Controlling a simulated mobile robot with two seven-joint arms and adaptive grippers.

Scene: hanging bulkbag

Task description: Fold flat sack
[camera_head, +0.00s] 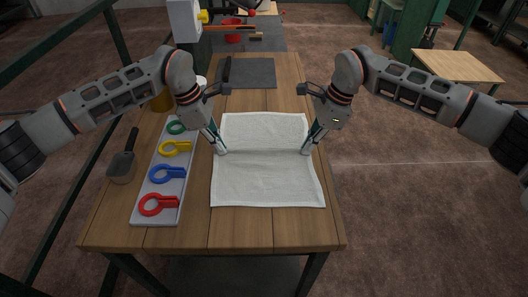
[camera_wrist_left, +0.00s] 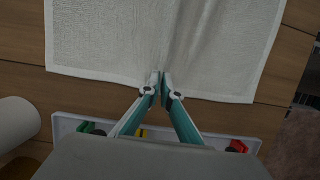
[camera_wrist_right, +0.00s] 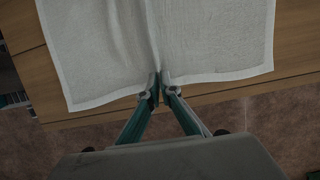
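A white flat sack (camera_head: 266,182) lies spread on the wooden table, with a crease running across its middle between my grippers. My left gripper (camera_head: 221,151) is at the middle of the sack's left edge. In the left wrist view its fingertips (camera_wrist_left: 160,76) are closed together on the edge, and the cloth (camera_wrist_left: 110,35) puckers away from them. My right gripper (camera_head: 306,150) is at the middle of the right edge. In the right wrist view its fingertips (camera_wrist_right: 159,78) are also closed together on the puckered cloth (camera_wrist_right: 205,40). The cloth between the fingers is hidden.
A grey tray (camera_head: 155,222) with green, yellow, blue and red ring-handled pieces stands left of the sack. A scoop-like tool (camera_head: 122,167) lies further left. A dark mat (camera_head: 253,73) lies behind the sack. The table's front strip (camera_head: 240,229) is bare.

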